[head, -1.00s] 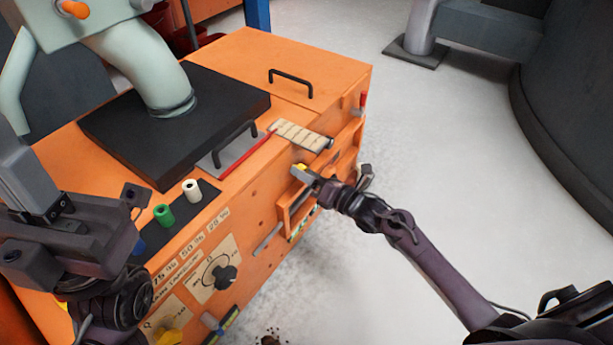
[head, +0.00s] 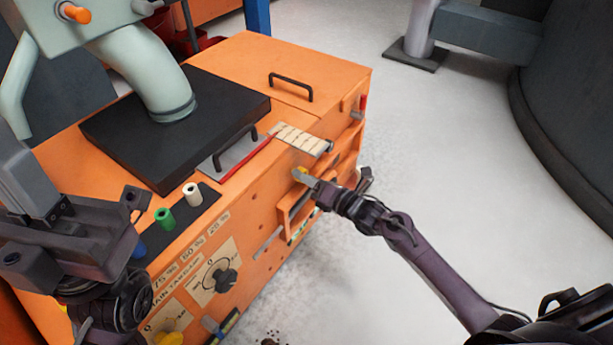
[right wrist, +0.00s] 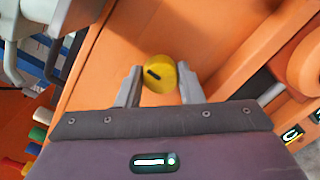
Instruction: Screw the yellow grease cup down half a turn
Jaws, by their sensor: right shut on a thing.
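The yellow grease cup (right wrist: 158,74) sits on the orange cabinet's side face. It is round with a short dark mark on its face. In the head view only a small part of the cup (head: 302,169) shows behind the gripper. My right gripper (right wrist: 160,88) is shut on the cup, with one finger on each side of it in the right wrist view. In the head view the right gripper (head: 306,177) reaches the cabinet from the right. My left gripper's fingers cannot be made out; only part of my left arm shows at the left edge.
The orange cabinet (head: 330,75) carries a black plate (head: 215,95) with a pale pipe, a black handle (head: 290,82) and a dial (head: 222,277). An open shelf (head: 290,210) juts out just below the right gripper.

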